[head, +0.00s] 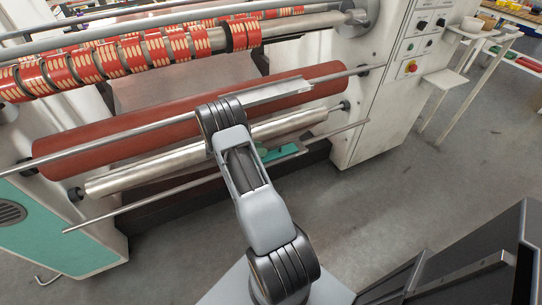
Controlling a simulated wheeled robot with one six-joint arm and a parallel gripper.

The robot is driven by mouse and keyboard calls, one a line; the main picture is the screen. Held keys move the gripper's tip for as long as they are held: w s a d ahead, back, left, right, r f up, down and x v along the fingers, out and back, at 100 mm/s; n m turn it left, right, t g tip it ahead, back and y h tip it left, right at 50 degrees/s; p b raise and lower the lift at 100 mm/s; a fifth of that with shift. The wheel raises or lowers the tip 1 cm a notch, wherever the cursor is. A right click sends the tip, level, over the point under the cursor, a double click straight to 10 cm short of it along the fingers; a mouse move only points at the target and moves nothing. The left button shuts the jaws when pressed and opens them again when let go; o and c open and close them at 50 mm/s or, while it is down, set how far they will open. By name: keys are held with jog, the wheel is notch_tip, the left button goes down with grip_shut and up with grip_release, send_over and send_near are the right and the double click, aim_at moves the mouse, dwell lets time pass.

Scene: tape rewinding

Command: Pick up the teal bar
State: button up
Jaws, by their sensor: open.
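A small teal piece (284,152), which looks like the teal bar, shows low on the machine, just right of my arm's upper link. My arm hides its left part, so I cannot tell its full length or what it rests on. My arm rises from the bottom middle and bends at a dark ribbed joint in front of the rollers. I cannot make out my gripper; its fingers do not show clearly.
A large machine fills the left and middle, with a red-brown roller (120,137), a silver roller (130,178) and printed red rolls (100,62) above. Its control panel (419,42) stands right of them. A white side table (447,80) stands at right. Grey floor (400,190) is clear in front.

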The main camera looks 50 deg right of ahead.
aim_at(271, 149)
jog(key=shift+x, duration=2.65)
jog(key=shift+r, duration=0.1)
grip_shut()
